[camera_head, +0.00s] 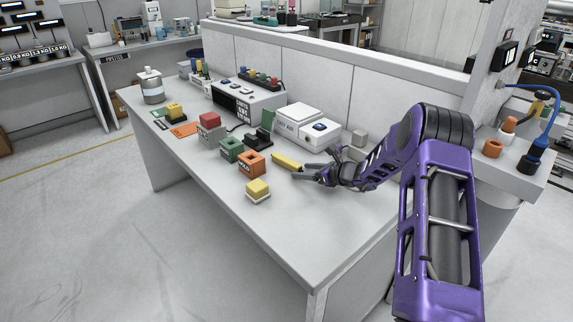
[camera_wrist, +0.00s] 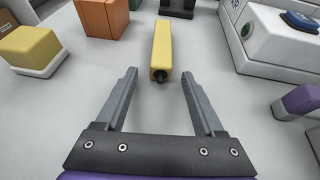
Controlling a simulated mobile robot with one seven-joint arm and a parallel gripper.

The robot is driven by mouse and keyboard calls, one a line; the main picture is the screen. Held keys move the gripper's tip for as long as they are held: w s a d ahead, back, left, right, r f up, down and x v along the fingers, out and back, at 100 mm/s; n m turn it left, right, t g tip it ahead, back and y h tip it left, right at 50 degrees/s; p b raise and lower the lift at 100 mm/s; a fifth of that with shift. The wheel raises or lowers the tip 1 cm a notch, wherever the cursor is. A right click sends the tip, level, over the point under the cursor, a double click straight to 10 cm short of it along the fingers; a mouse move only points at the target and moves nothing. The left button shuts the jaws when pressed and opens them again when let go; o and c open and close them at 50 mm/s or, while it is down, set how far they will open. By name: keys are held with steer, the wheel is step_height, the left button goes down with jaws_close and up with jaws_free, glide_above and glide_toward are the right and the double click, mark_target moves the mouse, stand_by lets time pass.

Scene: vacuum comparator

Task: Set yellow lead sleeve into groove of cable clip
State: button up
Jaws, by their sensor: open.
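The yellow lead sleeve (camera_head: 287,162) lies on the bench in front of the white balance-like device. In the wrist view the sleeve (camera_wrist: 162,50) is a long yellow bar with a dark end facing me. My gripper (camera_head: 304,172) is open, low over the bench, its fingers pointing at the sleeve. In the wrist view the sleeve's near end lies just ahead of and between the fingertips of my gripper (camera_wrist: 160,75), not touching either. A black grooved block (camera_head: 259,138), perhaps the cable clip, stands behind the orange block. Its lower part shows at the top of the wrist view (camera_wrist: 177,8).
An orange block (camera_head: 251,163), a green block (camera_head: 231,151) and a yellow block on a white base (camera_head: 258,188) stand left of the sleeve. The white device (camera_head: 306,125) stands behind it. The bench front right (camera_head: 320,220) is clear.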

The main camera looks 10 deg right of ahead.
jaws_close()
stand_by(0.3)
step_height(320, 180, up, 10)
steer(key=p, duration=0.1)
stand_by(0.5)
